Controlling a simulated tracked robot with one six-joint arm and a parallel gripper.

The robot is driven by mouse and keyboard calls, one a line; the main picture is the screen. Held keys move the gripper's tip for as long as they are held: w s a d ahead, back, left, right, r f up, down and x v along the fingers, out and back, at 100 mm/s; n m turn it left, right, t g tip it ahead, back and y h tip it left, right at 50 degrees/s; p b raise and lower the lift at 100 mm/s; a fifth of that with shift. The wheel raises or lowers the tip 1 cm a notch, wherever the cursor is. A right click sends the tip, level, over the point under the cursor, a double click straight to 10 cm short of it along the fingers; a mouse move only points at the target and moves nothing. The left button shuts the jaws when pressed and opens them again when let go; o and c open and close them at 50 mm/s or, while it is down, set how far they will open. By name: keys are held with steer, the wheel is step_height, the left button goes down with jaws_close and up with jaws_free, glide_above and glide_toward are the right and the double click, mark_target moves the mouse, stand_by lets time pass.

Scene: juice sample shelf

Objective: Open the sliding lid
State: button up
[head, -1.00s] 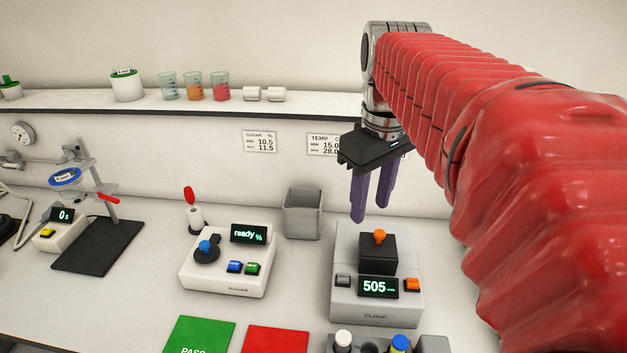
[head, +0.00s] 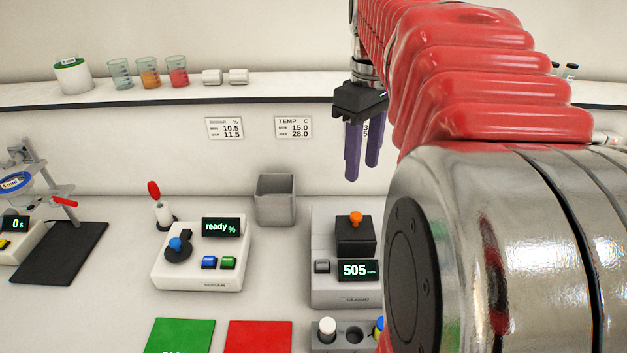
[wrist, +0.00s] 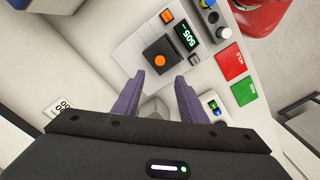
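The cloud meter (head: 322,284) is a grey box with a green display reading 505, on the bench right of centre. On it sits a black block (head: 354,234) with an orange knob (head: 356,218), the likely sliding lid. The block (wrist: 160,62) also shows in the wrist view, just beyond my fingertips. My gripper (head: 362,172) has purple fingers pointing down, spread apart and empty. It hangs above and behind the meter, not touching the knob. My arm hides the meter's right side in the head view.
A grey bin (head: 276,200) stands behind and left of the meter. A sugar meter (head: 200,258) is further left. A vial rack (head: 325,347) stands in front, beside red (head: 259,337) and green (head: 182,336) mats. A shelf (head: 200,98) with beakers runs along the back.

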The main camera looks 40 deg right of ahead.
mark_target(356, 214)
step_height(356, 214, down, 12)
steer(key=shift+f, duration=0.15)
stand_by(0.4)
steer(key=shift+c, duration=0.5)
jaws_close()
